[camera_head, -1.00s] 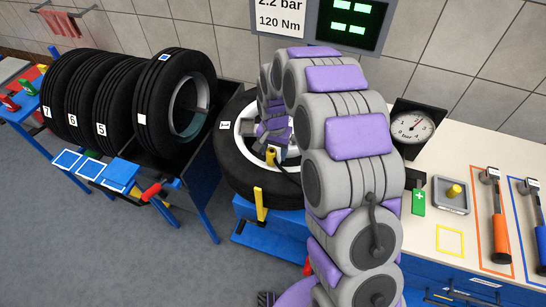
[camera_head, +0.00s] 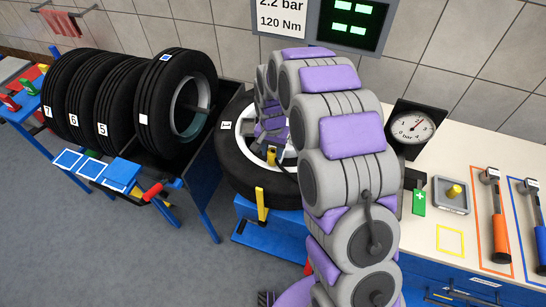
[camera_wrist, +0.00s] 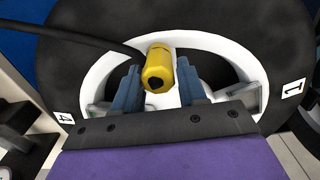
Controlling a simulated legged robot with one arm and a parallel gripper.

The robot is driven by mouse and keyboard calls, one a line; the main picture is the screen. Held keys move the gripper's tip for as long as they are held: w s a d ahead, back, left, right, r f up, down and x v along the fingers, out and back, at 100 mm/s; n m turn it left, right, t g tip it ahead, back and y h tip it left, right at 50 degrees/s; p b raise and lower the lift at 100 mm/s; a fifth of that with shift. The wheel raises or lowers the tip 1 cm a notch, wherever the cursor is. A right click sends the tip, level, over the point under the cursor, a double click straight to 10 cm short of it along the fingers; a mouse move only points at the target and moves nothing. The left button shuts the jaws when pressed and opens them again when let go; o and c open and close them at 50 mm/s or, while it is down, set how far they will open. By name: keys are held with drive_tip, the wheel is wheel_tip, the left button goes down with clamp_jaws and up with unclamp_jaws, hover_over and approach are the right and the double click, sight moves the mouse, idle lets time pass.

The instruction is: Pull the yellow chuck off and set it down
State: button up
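The yellow chuck (camera_head: 271,158) is on the white-rimmed wheel (camera_head: 235,165), with a black hose running from it. In the wrist view the chuck (camera_wrist: 158,69) is near the rim's inner edge, between the two blue-grey fingers of my gripper (camera_wrist: 160,82). The fingers stand apart, one on each side of it, and I see no clear grip on it. In the head view my gripper (camera_head: 270,132) is over the wheel, partly hidden by my arm. What the chuck sits on is hidden.
A rack with several tyres (camera_head: 180,110) stands to the left. A yellow upright (camera_head: 261,205) stands before the wheel.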

sight(271, 150)
drive_tip(key=shift+a, duration=0.1)
clamp_jaws()
drive_tip(key=shift+r, duration=0.1)
drive_tip(key=shift+w+a+r, duration=0.1)
drive_tip(key=shift+a+r, duration=0.05)
drive_tip(key=shift+r+p, duration=0.35)
drive_tip(key=shift+r, duration=0.15)
drive_tip(key=shift+f, duration=0.1)
idle(0.5)
drive_tip(key=shift+r+p, duration=0.45)
drive_tip(key=shift+r, duration=0.9)
